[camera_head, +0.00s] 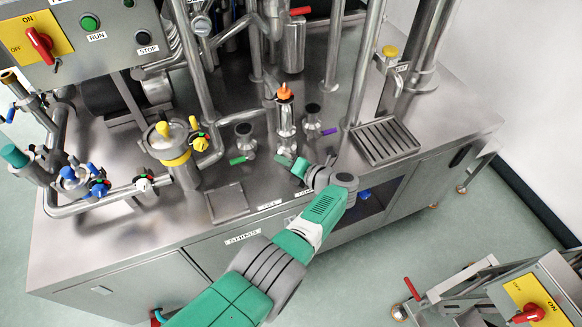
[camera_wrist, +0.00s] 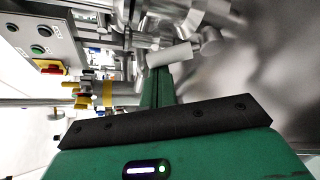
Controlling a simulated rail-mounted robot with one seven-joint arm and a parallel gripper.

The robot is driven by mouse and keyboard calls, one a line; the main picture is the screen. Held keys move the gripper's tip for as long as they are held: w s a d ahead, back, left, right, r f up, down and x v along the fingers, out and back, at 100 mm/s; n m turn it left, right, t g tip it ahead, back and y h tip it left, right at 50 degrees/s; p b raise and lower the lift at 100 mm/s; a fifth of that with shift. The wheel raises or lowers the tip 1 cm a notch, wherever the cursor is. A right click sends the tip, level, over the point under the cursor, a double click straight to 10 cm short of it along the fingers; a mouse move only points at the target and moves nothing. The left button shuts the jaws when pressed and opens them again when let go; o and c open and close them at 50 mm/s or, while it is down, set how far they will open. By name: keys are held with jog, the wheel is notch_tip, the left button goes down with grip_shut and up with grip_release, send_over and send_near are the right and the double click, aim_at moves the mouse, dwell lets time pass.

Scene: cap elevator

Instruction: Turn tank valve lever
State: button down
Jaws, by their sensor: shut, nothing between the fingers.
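My gripper (camera_head: 291,163) is over the steel worktop in the head view, at the foot of the orange-topped column. Its green fingers are shut and empty; they also show in the wrist view (camera_wrist: 157,88), with pale metal pipework (camera_wrist: 170,55) close by their tips. A green lever (camera_head: 238,160) is on a small valve just left of my gripper. A purple lever (camera_head: 329,132) is on another small valve to the right. A tank with a yellow band (camera_head: 177,158) stands further left and also shows in the wrist view (camera_wrist: 107,95). I cannot tell which lever is the tank valve's.
The orange-topped column (camera_head: 285,115) rises close beyond my fingers. Vertical steel pipes (camera_head: 338,45) stand behind. A control panel (camera_head: 75,35) overhangs at upper left. A drip grate (camera_head: 385,141) lies to the right. The worktop's front left (camera_head: 90,255) is clear.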

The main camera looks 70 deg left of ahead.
jog(key=shift+w+r, duration=0.1)
jog(key=shift+w, duration=0.05)
jog(key=shift+w+b, duration=0.1)
jog(key=shift+b, duration=0.2)
jog(key=shift+w+r, duration=0.1)
jog(key=shift+w+a+r+b, duration=0.1)
jog(key=shift+w+r+b, duration=0.15)
jog(key=shift+w+b, duration=0.35)
jog(key=shift+w+a+r+b, duration=0.1)
jog(key=shift+w+r+b, duration=0.1)
jog(key=shift+w+b, duration=0.35)
jog(key=w+d+p, duration=0.1)
jog(key=w+d, duration=0.5)
jog(key=d, duration=0.2)
jog(key=shift+p, duration=0.3)
